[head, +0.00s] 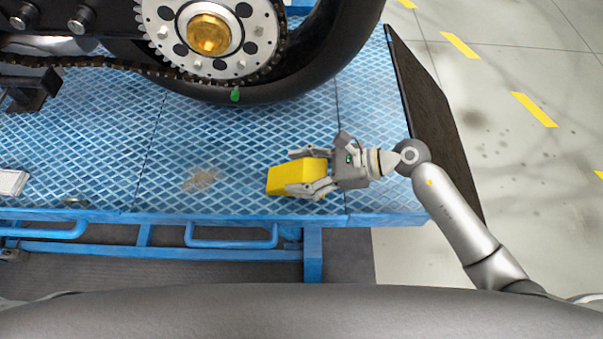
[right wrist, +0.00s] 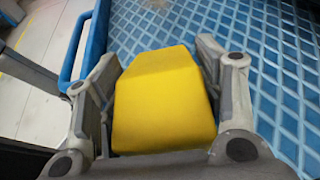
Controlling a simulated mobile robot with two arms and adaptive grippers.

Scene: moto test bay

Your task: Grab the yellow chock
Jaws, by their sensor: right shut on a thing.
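The yellow chock (head: 284,178) is over the blue platform (head: 115,150), close to its front edge. My right gripper (head: 308,173) reaches in from the right, with one finger on each side of the chock, and is shut on it. In the right wrist view the chock (right wrist: 163,98) fills the space between the two fingers of the gripper (right wrist: 158,85). I cannot tell whether the chock touches the platform or is slightly raised. My left gripper is not in view.
A motorcycle's rear tyre (head: 325,55) with chain and sprocket stands behind the chock. A green-tipped piece (head: 235,95) is by the tyre. A white object (head: 13,182) lies at the far left. A dark ramp panel (head: 432,110) borders the platform's right edge.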

